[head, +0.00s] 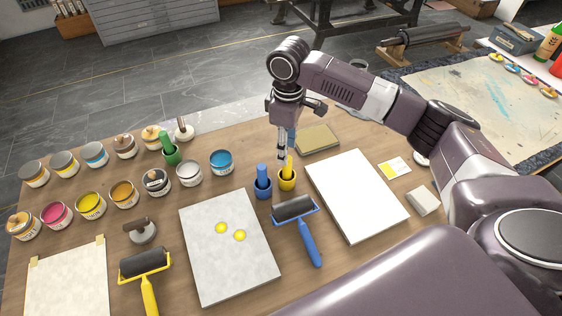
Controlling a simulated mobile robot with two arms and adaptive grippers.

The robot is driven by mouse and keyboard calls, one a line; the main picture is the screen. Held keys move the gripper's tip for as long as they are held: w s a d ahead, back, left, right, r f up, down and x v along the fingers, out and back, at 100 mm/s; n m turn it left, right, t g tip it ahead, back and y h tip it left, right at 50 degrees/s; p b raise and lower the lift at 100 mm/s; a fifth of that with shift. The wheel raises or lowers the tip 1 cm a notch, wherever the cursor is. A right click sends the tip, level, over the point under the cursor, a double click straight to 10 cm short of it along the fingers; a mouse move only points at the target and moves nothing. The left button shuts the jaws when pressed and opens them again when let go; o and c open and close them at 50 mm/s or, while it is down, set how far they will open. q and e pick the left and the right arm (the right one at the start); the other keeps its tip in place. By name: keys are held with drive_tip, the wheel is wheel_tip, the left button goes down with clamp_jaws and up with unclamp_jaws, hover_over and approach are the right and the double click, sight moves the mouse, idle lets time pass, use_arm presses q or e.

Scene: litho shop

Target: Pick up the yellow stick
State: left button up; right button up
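The yellow stick (289,166) stands upright in a small yellow cup (287,182) near the middle of the table. My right gripper (283,157) points down directly at the top of the stick, its fingertips beside or just behind the stick's upper end. I cannot tell whether the fingers touch it or how far apart they are, as they show nearly edge-on. My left gripper is not in view.
A blue stick in a blue cup (263,184) stands close at the left. A blue-handled roller (308,240) lies in front, with a white sheet (357,195) at the right and a grey slab (215,270) at the left. Several ink tins (124,195) fill the left side.

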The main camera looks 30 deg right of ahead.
sight(287, 171)
drive_tip(key=shift+s+f, duration=0.1)
drive_tip(key=shift+f, duration=0.35)
drive_tip(key=shift+s+d+f+p, duration=0.15)
drive_tip(key=shift+f+p, duration=0.1)
drive_tip(key=shift+f, duration=0.4)
drive_tip(key=shift+s+a+f+p, duration=0.1)
drive_tip(key=shift+f+p, duration=0.1)
drive_tip(key=shift+f, duration=0.4)
drive_tip(key=f, duration=0.3)
drive_tip(key=shift+w+f+p, duration=0.3)
drive_tip(key=shift+f, duration=0.2)
drive_tip(key=c, duration=0.9)
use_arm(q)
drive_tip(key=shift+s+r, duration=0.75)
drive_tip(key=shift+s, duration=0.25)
use_arm(e)
clamp_jaws()
